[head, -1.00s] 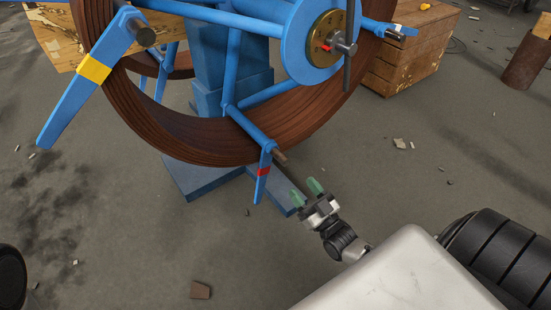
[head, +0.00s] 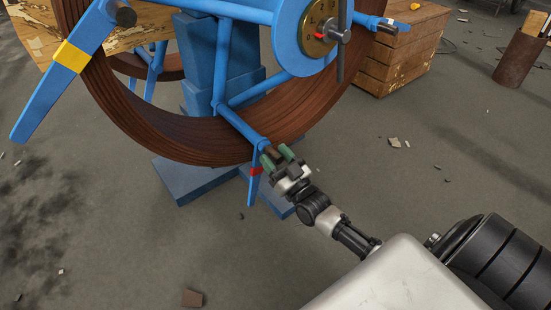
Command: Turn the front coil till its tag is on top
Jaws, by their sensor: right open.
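The front coil (head: 185,142) is a large ring of brown windings on a blue reel, cut off by the top edge. The reel's lower arm (head: 252,192) hangs down and bears a red band (head: 256,171). Its left arm (head: 40,97) bears a yellow band (head: 69,55), and its right arm (head: 362,20) shows a pale patch near its end. My right gripper (head: 275,156) is open at the short brown peg by the lower arm. Its green fingertips appear on either side of the peg; whether they touch it I cannot tell. My left gripper is out of view.
A blue stand (head: 200,180) with flat feet is under the reel. A brass dial (head: 317,28) and a dark bar handle (head: 341,55) are at the hub. A wooden crate (head: 405,55) and a rusty cylinder (head: 522,58) stand at upper right. Rubble lies on the open floor.

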